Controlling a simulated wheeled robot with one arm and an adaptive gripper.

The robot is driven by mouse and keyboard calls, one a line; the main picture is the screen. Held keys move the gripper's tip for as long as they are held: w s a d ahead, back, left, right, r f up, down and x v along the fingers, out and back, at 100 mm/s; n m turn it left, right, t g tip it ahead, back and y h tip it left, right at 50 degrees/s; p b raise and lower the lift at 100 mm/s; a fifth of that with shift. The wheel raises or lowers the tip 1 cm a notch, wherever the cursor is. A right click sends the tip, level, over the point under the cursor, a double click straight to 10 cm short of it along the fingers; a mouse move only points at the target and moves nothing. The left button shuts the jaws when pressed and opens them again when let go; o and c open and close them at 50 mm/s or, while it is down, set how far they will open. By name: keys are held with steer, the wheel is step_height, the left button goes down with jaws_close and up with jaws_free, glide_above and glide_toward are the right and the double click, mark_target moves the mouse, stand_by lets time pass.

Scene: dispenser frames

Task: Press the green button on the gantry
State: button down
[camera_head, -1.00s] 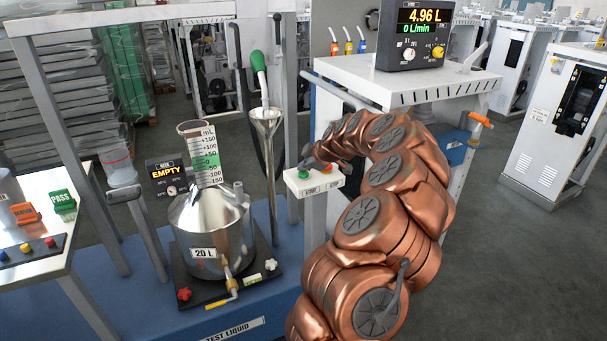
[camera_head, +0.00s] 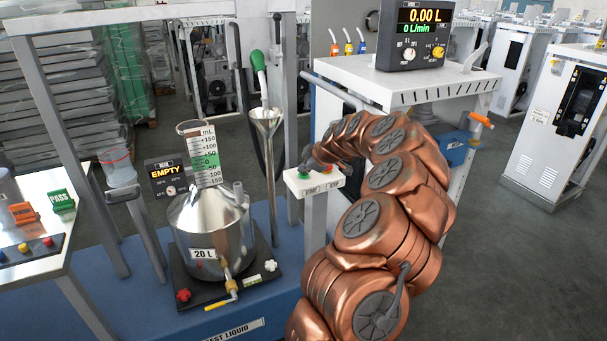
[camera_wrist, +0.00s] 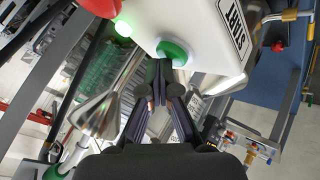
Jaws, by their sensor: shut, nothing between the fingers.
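The green button (camera_head: 304,174) is on top of a white control box (camera_head: 316,185) on a grey post at the gantry. My gripper (camera_head: 307,163) is shut and empty. In the wrist view its fingertips (camera_wrist: 164,68) overlap the edge of the green button and appear to touch it. Part of the button is hidden behind them.
A meter (camera_head: 415,35) on the gantry reads 0.00 L and 0 L/min. Left of the box are a funnel (camera_head: 266,118), a green-handled nozzle (camera_head: 258,62) and a steel 20 L vessel (camera_head: 205,235). Its small display (camera_head: 166,176) reads EMPTY.

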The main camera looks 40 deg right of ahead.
stand_by(0.3)
steer(key=shift+d+r+b, duration=0.1)
steer(key=shift+r+b, duration=0.3)
steer(key=shift+r, duration=0.5)
steer(key=shift+r+b, duration=0.4)
steer(key=shift+r, duration=2.1)
